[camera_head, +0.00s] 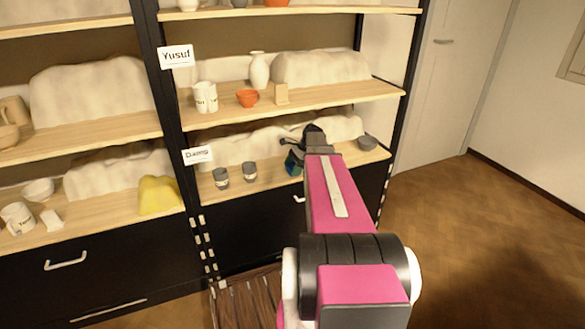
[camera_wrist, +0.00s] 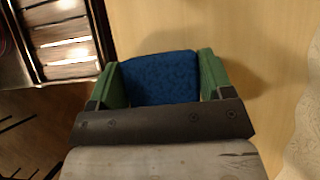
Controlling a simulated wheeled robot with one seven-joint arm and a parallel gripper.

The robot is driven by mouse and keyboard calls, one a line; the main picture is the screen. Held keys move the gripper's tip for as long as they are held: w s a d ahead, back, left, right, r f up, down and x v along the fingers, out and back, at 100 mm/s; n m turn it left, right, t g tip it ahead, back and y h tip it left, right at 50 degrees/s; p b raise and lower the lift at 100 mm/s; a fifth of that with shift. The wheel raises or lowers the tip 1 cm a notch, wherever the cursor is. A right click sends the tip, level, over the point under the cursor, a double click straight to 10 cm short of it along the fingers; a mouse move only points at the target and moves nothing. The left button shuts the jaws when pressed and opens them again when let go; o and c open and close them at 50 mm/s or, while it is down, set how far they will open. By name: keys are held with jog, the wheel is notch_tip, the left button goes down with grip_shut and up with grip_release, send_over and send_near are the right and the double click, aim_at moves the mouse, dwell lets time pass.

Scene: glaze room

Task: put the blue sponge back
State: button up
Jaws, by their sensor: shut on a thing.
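A blue sponge (camera_wrist: 160,78) sits between the two green fingers of my gripper (camera_wrist: 158,58) in the wrist view. The fingers press on its left and right sides. Below it in that view is the pale wood of a shelf board (camera_wrist: 248,40); I cannot tell whether the sponge touches it. In the head view my gripper (camera_head: 292,163) is at the lower shelf (camera_head: 235,192) of the right-hand bay, right of two grey cups (camera_head: 249,171) (camera_head: 221,178). My arm hides part of this shelf, and the sponge is hard to make out there.
A grey bowl (camera_head: 367,142) stands at this shelf's right end. A label (camera_head: 198,155), hard to read, is on the left post. Above, the "Yusuf" (camera_head: 176,56) shelf holds an orange bowl (camera_head: 247,98) and a white vase (camera_head: 259,70). A yellow cloth (camera_head: 158,195) lies left.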

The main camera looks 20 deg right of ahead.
jog(key=shift+f, duration=0.15)
jog(key=o, duration=1)
jog(key=shift+c, duration=0.2)
jog(key=shift+v, duration=3.9)
